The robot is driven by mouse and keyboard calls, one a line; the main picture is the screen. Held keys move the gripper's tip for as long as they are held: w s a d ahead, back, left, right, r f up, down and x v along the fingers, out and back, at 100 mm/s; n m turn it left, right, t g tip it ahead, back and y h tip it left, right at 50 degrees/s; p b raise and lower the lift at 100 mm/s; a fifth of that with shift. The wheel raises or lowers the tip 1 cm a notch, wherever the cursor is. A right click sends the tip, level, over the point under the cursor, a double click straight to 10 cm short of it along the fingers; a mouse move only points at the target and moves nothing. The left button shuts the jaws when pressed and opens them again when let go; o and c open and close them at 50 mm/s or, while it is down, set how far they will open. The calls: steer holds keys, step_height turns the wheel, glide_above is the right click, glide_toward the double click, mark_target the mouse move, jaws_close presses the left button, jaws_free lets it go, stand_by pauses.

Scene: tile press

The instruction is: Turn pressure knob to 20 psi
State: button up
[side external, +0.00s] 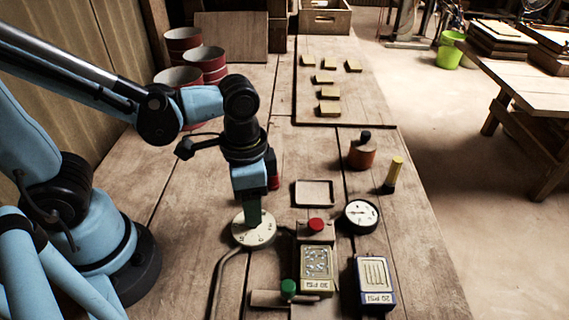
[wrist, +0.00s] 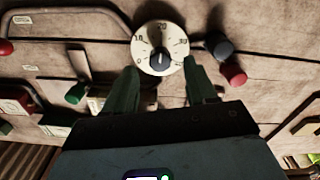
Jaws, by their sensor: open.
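The pressure knob is a dark pointer knob (wrist: 160,61) at the middle of a round cream dial (side external: 241,232) with numbers around its rim. In the wrist view, the knob's white mark is seen, but its exact setting is hard to read. My gripper (side external: 253,217) points down over the dial and hides the knob in the side view. In the wrist view, my gripper's (wrist: 161,66) green fingers are open, one on each side of the knob, with gaps between. A round white gauge (side external: 361,215) with a black rim lies to the right; its reading is too small to tell.
Two blocks marked 20 PSI, one tan (side external: 316,270) and one blue-edged (side external: 375,283), lie at the front. A red button (side external: 316,225), a green knob (side external: 288,288), an empty square tray (side external: 314,194) and a yellow-topped tool (side external: 393,174) stand near. Several tiles lie farther back.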

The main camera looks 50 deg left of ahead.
step_height(320, 180, up, 9)
steer(key=shift+r, duration=0.15)
stand_by(0.4)
steer(key=w+a+f+n+t, duration=0.1)
steer(key=w+a+n+t, duration=0.4)
steer(key=a, duration=0.4)
steer(key=shift+w+a+f+n+t, duration=0.15)
steer(key=shift+a+f+n+t, duration=0.25)
steer(key=shift+t, duration=0.7)
